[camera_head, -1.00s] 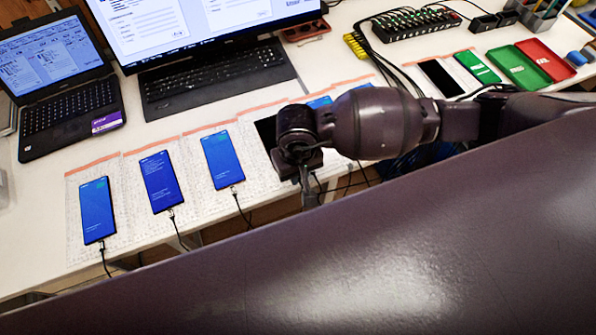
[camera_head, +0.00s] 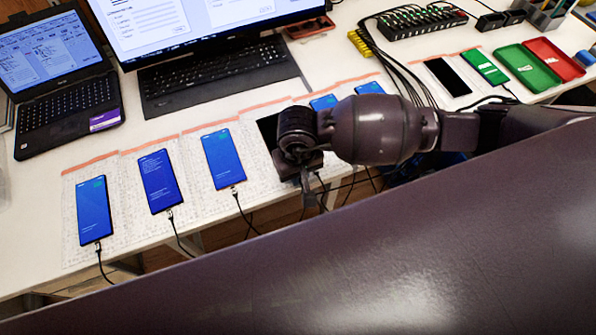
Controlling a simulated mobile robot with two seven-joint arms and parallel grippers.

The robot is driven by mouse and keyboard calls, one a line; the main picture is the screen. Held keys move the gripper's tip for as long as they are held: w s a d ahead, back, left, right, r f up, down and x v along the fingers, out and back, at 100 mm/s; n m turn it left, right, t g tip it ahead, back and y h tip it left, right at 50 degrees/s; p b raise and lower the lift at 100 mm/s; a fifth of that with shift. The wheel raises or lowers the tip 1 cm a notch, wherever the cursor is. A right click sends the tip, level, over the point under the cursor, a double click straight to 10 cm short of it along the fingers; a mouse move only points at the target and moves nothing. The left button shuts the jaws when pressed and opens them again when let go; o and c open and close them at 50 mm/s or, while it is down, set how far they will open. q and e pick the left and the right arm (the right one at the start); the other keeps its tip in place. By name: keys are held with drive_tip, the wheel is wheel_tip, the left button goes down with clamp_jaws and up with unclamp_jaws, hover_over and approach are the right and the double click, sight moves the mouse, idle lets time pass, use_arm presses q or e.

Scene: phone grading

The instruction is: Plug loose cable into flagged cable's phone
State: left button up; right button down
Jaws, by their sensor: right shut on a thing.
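My right gripper (camera_head: 305,187) points down at the front edge of the table, beside the lower end of a dark-screened phone (camera_head: 267,128). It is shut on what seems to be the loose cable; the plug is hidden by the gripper. The gripper and wrist cover most of that phone. Three blue-screened phones, left (camera_head: 94,210), middle (camera_head: 159,182) and right (camera_head: 222,160), lie to the left, each with a cable at its lower end. Two more blue screens (camera_head: 323,102) (camera_head: 369,88) are partly hidden behind my right arm. I cannot make out a flag. My left gripper is out of view.
A laptop (camera_head: 70,105), a keyboard (camera_head: 220,75) and a monitor line the back. Cables run from a black hub (camera_head: 420,22) behind my arm. A black phone (camera_head: 447,77), a green phone (camera_head: 485,67), a green tray (camera_head: 527,68) and a red tray (camera_head: 555,60) lie at right.

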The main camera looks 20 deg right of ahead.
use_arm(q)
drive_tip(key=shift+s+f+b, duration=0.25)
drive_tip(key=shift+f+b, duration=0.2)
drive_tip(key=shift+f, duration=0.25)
use_arm(e)
drive_tip(key=shift+w+f, duration=0.1)
drive_tip(key=shift+w, duration=0.5)
idle(2.5)
drive_tip(key=c, duration=1.1)
unclamp_jaws()
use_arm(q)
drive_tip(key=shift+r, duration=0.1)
use_arm(e)
drive_tip(key=shift+s+r+p, duration=0.25)
drive_tip(key=shift+r+p, duration=0.45)
drive_tip(key=shift+r, duration=0.6)
drive_tip(key=shift+s+r+p, duration=0.25)
drive_tip(key=shift+r+p, duration=0.45)
drive_tip(key=shift+r, duration=0.55)
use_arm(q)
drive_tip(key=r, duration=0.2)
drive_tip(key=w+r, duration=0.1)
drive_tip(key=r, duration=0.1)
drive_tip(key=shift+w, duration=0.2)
